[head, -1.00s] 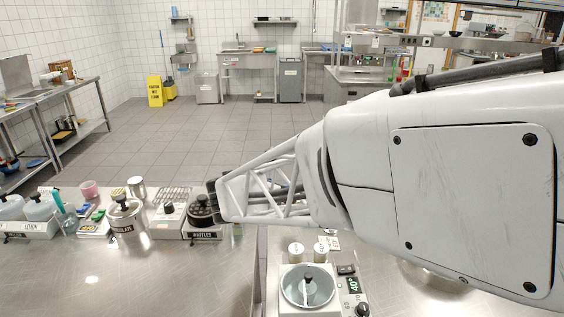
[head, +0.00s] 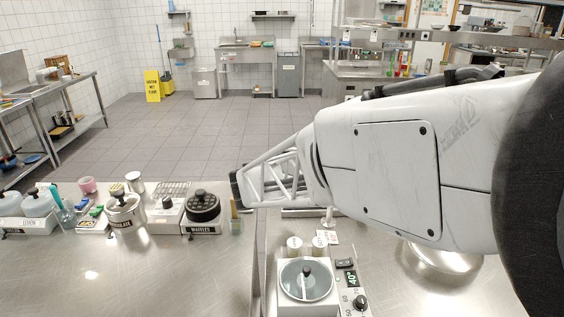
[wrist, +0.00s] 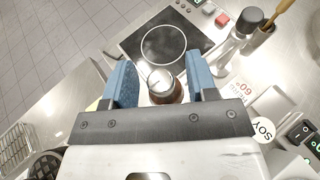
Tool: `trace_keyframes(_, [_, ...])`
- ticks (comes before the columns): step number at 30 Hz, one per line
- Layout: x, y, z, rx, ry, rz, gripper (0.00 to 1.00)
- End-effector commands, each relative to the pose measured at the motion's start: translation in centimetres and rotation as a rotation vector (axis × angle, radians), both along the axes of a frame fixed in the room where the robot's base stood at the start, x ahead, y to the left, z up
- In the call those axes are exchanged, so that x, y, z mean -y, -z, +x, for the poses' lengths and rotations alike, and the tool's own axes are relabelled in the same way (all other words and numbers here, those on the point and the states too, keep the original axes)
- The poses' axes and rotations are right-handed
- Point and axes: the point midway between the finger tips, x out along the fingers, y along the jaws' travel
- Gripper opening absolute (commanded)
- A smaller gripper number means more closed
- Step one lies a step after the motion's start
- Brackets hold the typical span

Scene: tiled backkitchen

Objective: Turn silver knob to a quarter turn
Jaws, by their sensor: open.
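My gripper (wrist: 162,76) is open in the wrist view, with its two blue fingers apart. A small round jar-like thing with a silvery top and brown side (wrist: 165,88) shows between the fingers. I cannot tell whether it is touched, and nothing is visibly gripped. In the head view my gripper (head: 236,189) is at the edge of the waffle maker (head: 203,208), above the counter. I cannot pick out a clearly silver knob. A dark knob (head: 361,302) sits on the appliance with the 40° display (head: 351,278), well apart from my gripper.
A black hob with a ring (wrist: 165,45) lies beyond the fingers. White pots (head: 293,245) stand near the counter gap. The left counter front (head: 120,280) is clear.

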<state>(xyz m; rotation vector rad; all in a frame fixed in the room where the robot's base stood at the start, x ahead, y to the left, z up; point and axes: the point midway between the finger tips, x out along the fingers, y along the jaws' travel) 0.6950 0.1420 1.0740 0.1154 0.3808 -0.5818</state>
Motion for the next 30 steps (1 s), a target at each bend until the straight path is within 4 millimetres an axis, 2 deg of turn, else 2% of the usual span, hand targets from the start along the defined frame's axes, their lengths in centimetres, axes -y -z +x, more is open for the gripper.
trace_keyframes(8, [0.03, 0.05, 0.06, 0.000, 0.000, 0.000, 0.53])
trace_keyframes(11, [0.02, 0.05, 0.05, 0.000, 0.000, 0.000, 0.40])
trace_keyframes(18, [0.02, 0.05, 0.04, 0.000, 0.000, 0.000, 0.04])
trace_keyframes(30, [-0.04, 0.12, 0.05, -0.001, 0.029, 0.000, 0.03])
